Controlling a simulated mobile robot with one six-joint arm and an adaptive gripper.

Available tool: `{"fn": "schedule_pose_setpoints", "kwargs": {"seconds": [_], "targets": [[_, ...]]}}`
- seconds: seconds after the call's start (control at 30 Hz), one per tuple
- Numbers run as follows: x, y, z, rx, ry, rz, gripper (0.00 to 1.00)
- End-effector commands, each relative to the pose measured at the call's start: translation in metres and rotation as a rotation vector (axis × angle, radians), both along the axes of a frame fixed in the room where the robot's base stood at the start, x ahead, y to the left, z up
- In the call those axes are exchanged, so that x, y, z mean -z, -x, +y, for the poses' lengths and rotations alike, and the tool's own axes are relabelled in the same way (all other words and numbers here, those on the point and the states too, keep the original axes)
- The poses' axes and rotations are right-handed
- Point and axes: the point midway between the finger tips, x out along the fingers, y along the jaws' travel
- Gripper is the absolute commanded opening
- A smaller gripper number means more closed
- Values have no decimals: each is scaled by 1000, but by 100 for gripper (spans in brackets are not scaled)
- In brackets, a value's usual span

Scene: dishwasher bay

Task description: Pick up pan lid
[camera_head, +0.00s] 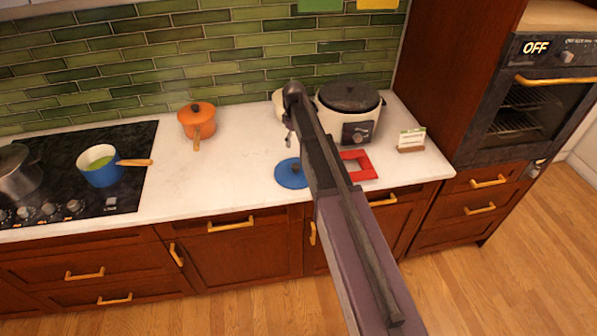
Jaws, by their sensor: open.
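A round blue pan lid (288,174) with a small dark knob lies on the white countertop, near its front edge. My arm passes in front of its right side and hides part of it. My gripper (289,140) shows only as a small grey part hanging from the arm's end, above and behind the lid in the picture. It is open, and I see nothing held in it. A blue saucepan (103,176) with green contents and a wooden handle stands uncovered on the black cooktop at the left.
An orange lidded pot (197,121) stands left of the lid. A white cooker (352,113) with a dark lid stands behind and right. A red square frame (364,166) and a small card stand (411,140) lie to the right. The countertop (220,180) left of the lid is clear.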

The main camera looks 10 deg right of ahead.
Motion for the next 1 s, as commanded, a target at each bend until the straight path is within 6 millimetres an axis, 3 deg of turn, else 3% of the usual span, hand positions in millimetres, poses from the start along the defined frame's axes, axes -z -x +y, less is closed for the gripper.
{"fn": "schedule_pose_setpoints", "kwargs": {"seconds": [1.0], "targets": [[75,0,1,-1,0,0,90]]}}
